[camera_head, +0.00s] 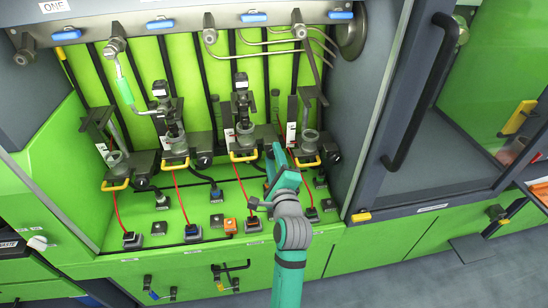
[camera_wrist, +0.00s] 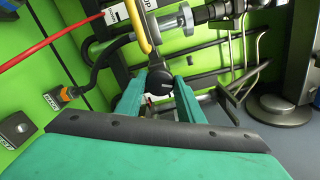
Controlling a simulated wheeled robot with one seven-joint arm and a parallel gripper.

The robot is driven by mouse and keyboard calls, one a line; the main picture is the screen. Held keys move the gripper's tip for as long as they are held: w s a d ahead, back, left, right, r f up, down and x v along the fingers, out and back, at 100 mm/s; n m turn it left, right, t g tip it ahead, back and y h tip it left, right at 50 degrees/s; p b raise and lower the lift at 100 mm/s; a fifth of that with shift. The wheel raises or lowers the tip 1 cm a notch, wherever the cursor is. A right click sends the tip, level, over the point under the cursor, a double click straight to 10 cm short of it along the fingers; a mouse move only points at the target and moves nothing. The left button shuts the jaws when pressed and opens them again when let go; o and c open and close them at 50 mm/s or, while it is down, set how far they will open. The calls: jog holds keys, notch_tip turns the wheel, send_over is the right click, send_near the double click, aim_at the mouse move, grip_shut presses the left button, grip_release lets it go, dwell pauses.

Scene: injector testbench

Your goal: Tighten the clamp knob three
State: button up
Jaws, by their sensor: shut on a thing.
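My gripper (camera_head: 274,160) reaches in from the lower right, at the right side of the third clamp station (camera_head: 243,150) from the left. In the wrist view, its two teal fingers (camera_wrist: 158,88) are shut on a round black clamp knob (camera_wrist: 158,81), one finger on each side. A yellow handle (camera_wrist: 139,26) lies just beyond the knob. In the head view my gripper hides this knob. Similar black knobs show at the second station (camera_head: 205,160) and the fourth station (camera_head: 333,157).
Clamp stations with yellow handles stand in a row before the green back wall. Red cables run to small connectors (camera_head: 254,224) on the green ledge. A dark door with a black handle (camera_head: 420,95) stands to the right. Metal pipes (camera_wrist: 235,60) lie near my right finger.

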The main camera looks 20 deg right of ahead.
jog(key=shift+r, duration=0.1)
jog(key=o, duration=0.8)
jog(key=s, duration=0.3)
jog(key=s+a, duration=0.1)
jog(key=s, duration=0.6)
jog(key=shift+s+a, duration=0.35)
jog(key=shift+s, duration=0.05)
jog(key=s+a+f+n+g, duration=0.1)
jog(key=s+a+f+n, duration=0.3)
jog(key=s+f+n, duration=0.3)
jog(key=s+a+f+n, duration=0.4)
jog(key=s+f, duration=0.3)
jog(key=f, duration=0.1)
jog(key=s+a+f+n+y, duration=0.1)
jog(key=s+a+n, duration=0.2)
jog(key=s, duration=0.4)
jog(key=s+a+f+n+g+y, duration=0.1)
jog(key=s+a+n, duration=0.3)
jog(key=s+n, duration=0.2)
jog(key=s+a+f+n, duration=0.1)
jog(key=s+a+n, duration=0.2)
jog(key=s, duration=0.5)
jog(key=shift+s+a+n+y, duration=0.15)
jog(key=shift+a+n+y, duration=0.2)
jog(key=shift+n, duration=0.55)
